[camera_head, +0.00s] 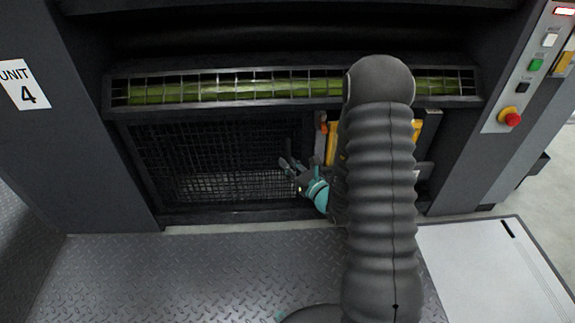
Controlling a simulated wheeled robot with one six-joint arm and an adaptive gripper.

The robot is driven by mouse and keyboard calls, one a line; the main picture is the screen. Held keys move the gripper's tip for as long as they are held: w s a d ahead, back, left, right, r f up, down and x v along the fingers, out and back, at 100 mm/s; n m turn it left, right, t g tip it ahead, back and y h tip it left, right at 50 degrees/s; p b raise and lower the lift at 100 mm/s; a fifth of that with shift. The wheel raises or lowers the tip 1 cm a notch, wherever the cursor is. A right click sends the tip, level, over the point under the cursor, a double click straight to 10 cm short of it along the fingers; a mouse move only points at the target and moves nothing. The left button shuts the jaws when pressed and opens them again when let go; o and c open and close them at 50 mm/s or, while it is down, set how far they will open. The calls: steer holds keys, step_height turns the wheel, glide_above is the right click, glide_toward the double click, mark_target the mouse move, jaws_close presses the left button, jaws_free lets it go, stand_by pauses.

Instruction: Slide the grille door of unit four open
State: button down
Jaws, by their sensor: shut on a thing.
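The unit 4 label (24,84) is on the dark panel at the left. The black mesh grille door (210,160) covers the left and middle of the low opening. To its right the opening is uncovered, with yellow parts (417,130) inside, partly hidden by my arm. My gripper (290,166), black and teal, is at the right part of the door, shut on it. The handle or edge between the fingers is too small to make out.
A fixed grid guard (220,86) over a green roller runs above the door. A control panel with a red stop button (509,117) stands at the right. Diamond-plate floor (220,270) lies in front, with a light grey plate (490,265) at the lower right.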

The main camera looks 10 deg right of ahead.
steer(key=c, duration=1.1)
jaws_free()
steer(key=shift+c, duration=0.2)
steer(key=v, duration=0.7)
steer(key=shift+s, duration=0.2)
steer(key=shift+d, duration=0.1)
